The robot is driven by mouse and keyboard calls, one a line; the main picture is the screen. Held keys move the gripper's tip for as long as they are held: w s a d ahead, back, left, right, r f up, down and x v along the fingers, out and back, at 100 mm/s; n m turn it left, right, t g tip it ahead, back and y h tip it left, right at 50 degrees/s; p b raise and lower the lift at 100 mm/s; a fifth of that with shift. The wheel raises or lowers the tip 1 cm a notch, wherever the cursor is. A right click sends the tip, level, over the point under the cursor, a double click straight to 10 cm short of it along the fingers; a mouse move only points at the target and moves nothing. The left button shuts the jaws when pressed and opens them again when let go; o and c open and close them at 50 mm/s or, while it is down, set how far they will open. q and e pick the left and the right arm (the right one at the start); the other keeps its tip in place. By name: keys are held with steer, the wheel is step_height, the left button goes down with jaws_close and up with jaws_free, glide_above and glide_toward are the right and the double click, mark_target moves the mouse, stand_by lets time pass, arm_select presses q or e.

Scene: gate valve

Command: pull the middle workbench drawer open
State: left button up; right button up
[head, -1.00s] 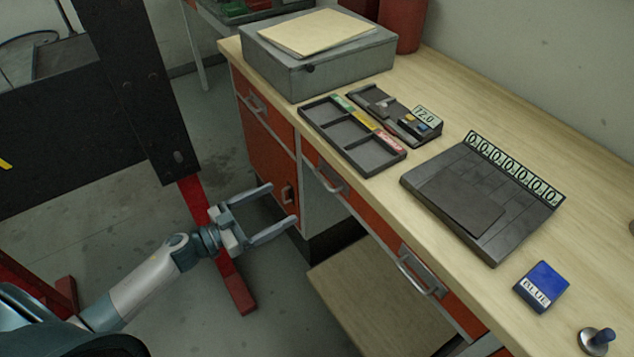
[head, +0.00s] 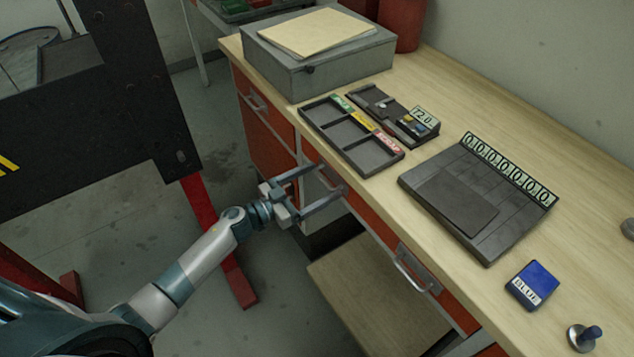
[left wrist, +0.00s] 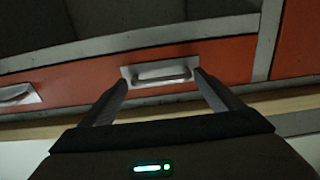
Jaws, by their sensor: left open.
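The workbench has a row of orange drawers under its wooden top. The middle drawer (left wrist: 95,85) is shut, with a metal handle that shows in the left wrist view (left wrist: 161,73) and in the head view (head: 328,180). My left gripper (head: 329,185) is open, its two fingers pointing at the drawer front. In the left wrist view its fingertips (left wrist: 161,76) lie on either side of the handle. Nothing is held. Whether the fingers touch the handle or the drawer front cannot be told. My right gripper is not in view.
A right drawer handle (head: 414,271) and a left drawer handle (head: 254,101) stick out nearby. On the benchtop are a grey box (head: 330,68), a divided tray (head: 352,133), a dark numbered holder (head: 480,200) and a blue box (head: 532,285). A black frame with red legs (head: 207,215) stands left.

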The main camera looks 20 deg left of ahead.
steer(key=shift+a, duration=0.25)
